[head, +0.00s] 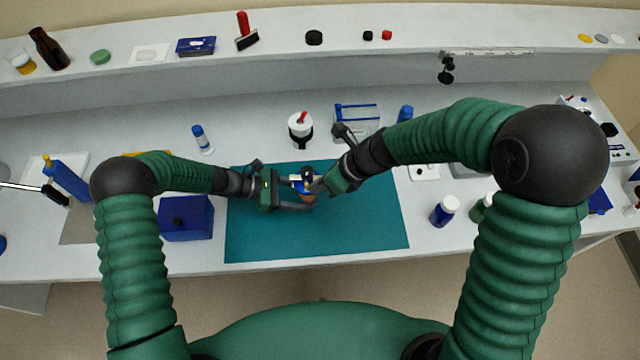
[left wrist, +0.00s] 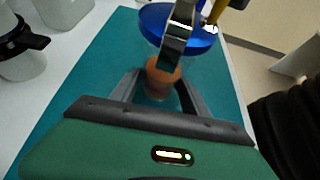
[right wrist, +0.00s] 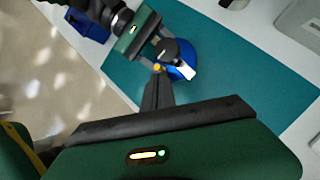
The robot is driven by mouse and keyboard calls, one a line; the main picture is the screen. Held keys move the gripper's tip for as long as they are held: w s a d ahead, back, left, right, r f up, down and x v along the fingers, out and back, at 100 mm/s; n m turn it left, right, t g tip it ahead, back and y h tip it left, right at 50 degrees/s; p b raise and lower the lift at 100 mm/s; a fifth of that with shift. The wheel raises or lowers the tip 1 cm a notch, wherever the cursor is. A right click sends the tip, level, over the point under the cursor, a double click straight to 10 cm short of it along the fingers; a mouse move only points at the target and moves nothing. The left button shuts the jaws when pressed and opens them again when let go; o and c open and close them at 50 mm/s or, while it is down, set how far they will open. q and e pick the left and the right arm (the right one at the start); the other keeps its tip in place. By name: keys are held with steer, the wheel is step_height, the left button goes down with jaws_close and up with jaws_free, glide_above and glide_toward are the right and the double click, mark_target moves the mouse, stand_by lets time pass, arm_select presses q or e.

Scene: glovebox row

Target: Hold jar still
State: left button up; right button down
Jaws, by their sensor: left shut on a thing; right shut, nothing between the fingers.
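The jar (left wrist: 160,78) is small and orange-brown. My left gripper (head: 300,206) is shut around it over the teal mat (head: 350,235). A blue round, funnel-like piece (left wrist: 152,22) sits at the jar's top; it also shows in the right wrist view (right wrist: 182,58). My right gripper (head: 312,186) is shut and empty, with its fingers close by the blue piece. Whether they touch it I cannot tell. In the right wrist view my left gripper (right wrist: 150,42) reaches in from the upper left. The jar's lower part is partly hidden by my left fingers.
A white jar with a black band (head: 300,128) and a clear rack (head: 358,118) stand behind the mat. A blue box (head: 187,220) is left of it, a blue bottle (head: 444,210) right. The mat's front is clear.

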steer(key=shift+a+r+h, duration=0.2)
steer(key=shift+a+h, duration=0.2)
steer(key=shift+h, duration=0.2)
steer(key=shift+r, duration=0.1)
steer(key=shift+r, duration=0.7)
steer(key=s+r, duration=0.3)
steer(key=r, duration=0.8)
steer(key=shift+s+d, duration=0.25)
steer(key=shift+d, duration=0.2)
steer(key=shift+f, duration=0.1)
